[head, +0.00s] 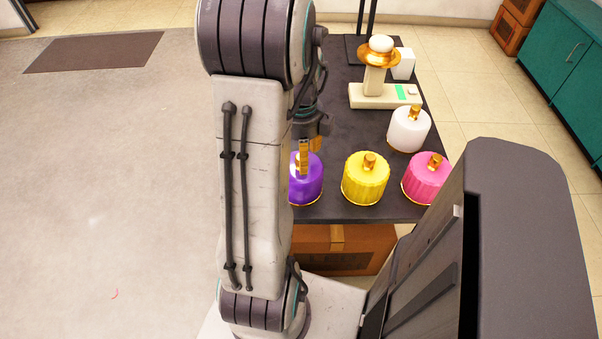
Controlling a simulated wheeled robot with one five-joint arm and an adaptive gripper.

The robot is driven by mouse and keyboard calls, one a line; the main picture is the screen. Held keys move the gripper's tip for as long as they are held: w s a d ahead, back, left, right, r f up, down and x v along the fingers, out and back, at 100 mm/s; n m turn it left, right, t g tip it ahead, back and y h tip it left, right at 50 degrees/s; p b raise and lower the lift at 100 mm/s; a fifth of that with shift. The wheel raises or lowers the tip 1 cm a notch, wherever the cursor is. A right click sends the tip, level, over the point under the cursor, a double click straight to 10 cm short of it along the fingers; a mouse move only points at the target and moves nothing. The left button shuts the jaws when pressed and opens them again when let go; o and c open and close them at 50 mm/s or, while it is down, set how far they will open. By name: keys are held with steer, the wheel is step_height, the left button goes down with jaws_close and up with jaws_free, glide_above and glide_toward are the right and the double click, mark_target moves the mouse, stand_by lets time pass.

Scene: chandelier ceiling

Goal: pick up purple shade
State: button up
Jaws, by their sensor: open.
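The purple shade (309,187) stands upright on the near left part of the dark table, a rounded cylinder with a gold rim at its base. My arm hides its left side. My gripper (304,160) is at the top of the purple shade, with an orange-gold finger pointing down over it. The gripper is open; the arm and the angle hide most of it. I cannot tell whether the finger touches the shade or its top knob.
A yellow shade (365,182), a pink shade (424,182) and a white shade (408,133) stand to the right on the dark table (345,213). A cream scale-like device (384,95) sits farther back. A cardboard box (345,251) is below the table's front edge.

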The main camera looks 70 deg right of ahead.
steer(key=shift+f, duration=0.85)
steer(key=shift+o, duration=0.2)
jaws_close()
